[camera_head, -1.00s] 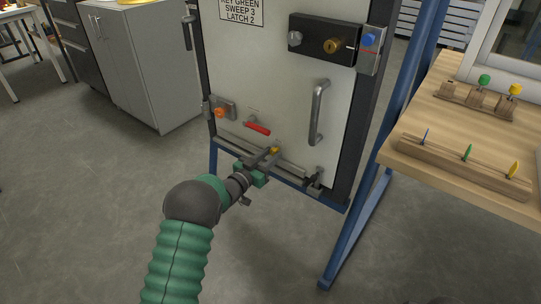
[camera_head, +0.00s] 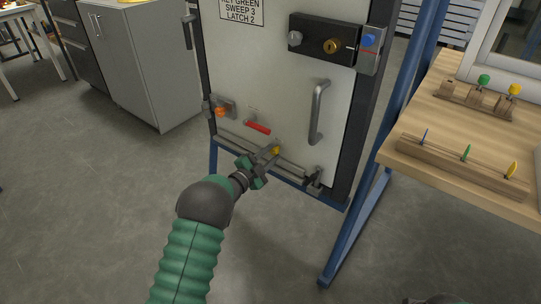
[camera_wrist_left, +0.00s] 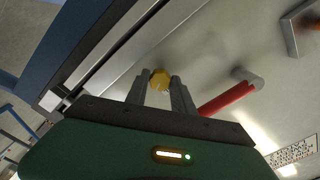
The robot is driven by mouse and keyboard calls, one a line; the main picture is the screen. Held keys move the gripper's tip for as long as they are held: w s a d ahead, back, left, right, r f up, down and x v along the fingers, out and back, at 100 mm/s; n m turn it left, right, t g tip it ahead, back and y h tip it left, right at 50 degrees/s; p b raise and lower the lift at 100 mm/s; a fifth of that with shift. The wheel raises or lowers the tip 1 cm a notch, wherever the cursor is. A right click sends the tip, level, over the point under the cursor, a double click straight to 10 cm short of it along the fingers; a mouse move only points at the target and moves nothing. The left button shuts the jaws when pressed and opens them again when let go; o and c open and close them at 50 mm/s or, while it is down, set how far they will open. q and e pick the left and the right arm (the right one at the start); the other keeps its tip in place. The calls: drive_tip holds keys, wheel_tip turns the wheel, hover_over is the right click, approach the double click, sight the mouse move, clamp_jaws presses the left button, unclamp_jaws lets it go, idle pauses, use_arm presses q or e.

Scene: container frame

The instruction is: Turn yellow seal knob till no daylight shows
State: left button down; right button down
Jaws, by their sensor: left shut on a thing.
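The yellow seal knob (camera_head: 276,150) sits low on the front of the pale door (camera_head: 268,75), just above the grey sweep bar (camera_head: 235,143) along the door's bottom edge. My left gripper (camera_head: 271,154) reaches it from the front left. In the left wrist view the yellow knob (camera_wrist_left: 160,79) is between the two fingertips of my left gripper (camera_wrist_left: 160,85), which are closed on its sides. The fingers partly hide the knob in the head view. Whether daylight shows under the door cannot be told.
A red lever (camera_head: 257,127) and an orange knob (camera_head: 220,112) are close by on the door. A vertical handle (camera_head: 319,112) is to the right. A wooden bench (camera_head: 455,140) stands right, beyond the blue frame post (camera_head: 400,110). The floor in front is clear.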

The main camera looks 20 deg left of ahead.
use_arm(q)
drive_tip(key=m, duration=0.4)
drive_tip(key=shift+f+m+b, duration=0.25)
drive_tip(key=shift+m+b, duration=0.05)
drive_tip(key=shift+b, duration=0.05)
drive_tip(key=m+b, duration=0.1)
drive_tip(key=m, duration=0.2)
drive_tip(key=shift+s+d+f+m, duration=0.1)
drive_tip(key=shift+m, duration=0.3)
drive_tip(key=m+b, duration=0.1)
drive_tip(key=m, duration=0.3)
drive_tip(key=m+b, duration=0.1)
drive_tip(key=m, duration=0.3)
drive_tip(key=shift+f+m, duration=0.1)
drive_tip(key=shift+m, duration=0.2)
drive_tip(key=c, duration=1.1)
unclamp_jaws()
drive_tip(key=shift+r, duration=0.2)
